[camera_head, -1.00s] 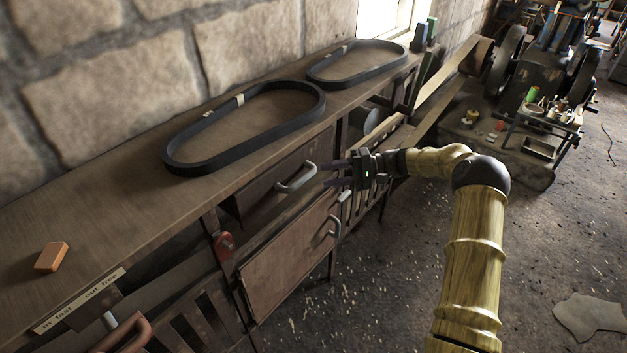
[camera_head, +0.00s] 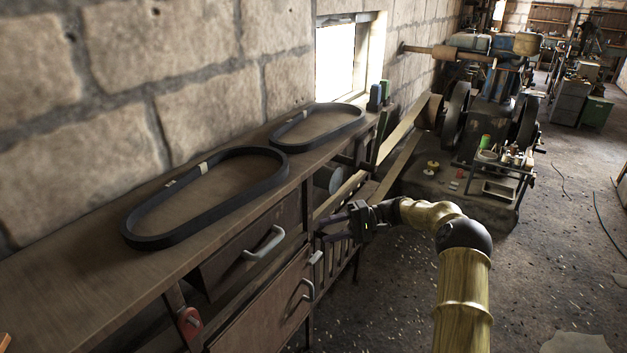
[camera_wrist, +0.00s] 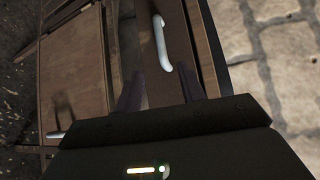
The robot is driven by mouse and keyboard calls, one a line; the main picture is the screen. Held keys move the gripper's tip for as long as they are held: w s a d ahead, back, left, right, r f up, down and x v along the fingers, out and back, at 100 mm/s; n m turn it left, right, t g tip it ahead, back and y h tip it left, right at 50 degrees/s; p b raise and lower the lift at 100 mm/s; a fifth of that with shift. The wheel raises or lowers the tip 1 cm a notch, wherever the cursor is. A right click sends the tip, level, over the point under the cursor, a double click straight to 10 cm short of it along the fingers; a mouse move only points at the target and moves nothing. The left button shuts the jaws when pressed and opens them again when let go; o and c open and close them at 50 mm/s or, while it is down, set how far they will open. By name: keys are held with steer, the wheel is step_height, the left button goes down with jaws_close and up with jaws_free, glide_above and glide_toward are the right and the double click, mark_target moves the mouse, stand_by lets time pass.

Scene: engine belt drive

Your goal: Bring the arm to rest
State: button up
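My gripper (camera_head: 322,229) is at the end of my yellow, ribbed arm, in front of the wooden bench (camera_head: 70,296). Its two dark fingers point left toward the bench and stand apart with nothing seen between them. In the head view it is right of the grey handle (camera_head: 265,243) of the upper drawer and apart from it. In the wrist view the fingers (camera_wrist: 158,92) are spread, and a pale drawer handle (camera_wrist: 160,42) shows beyond them against a brown wooden front. My arm is bent at the dark elbow joint, over the floor right of the bench.
Two black belts (camera_head: 137,241) (camera_head: 278,142) lie on the bench top. A red padlock-like part (camera_head: 189,321) is on the bench front. The engine (camera_head: 490,95) and a tool tray (camera_head: 499,188) stand at the back. The floor (camera_head: 560,260) at right is mostly open.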

steer(key=s+a+r+h+p, duration=0.1)
steer(key=s+a+h+p, duration=0.3)
steer(key=s+h, duration=0.45)
steer(key=s+d+r+t+h+p, duration=0.1)
steer(key=s+d+r+h, duration=0.1)
steer(key=s, duration=0.5)
steer(key=s+d+r+t+h+p, duration=0.1)
steer(key=s+d+r+t+h, duration=0.1)
steer(key=s, duration=0.6)
steer(key=s+d+r+t+h+p, duration=0.1)
steer(key=s+d+r+h, duration=0.2)
steer(key=s, duration=0.4)
steer(key=shift+s+d+r+t+h+p, duration=0.2)
steer(key=shift+d+r+t+h+p, duration=0.15)
steer(key=shift+d, duration=0.1)
steer(key=shift+c, duration=0.3)
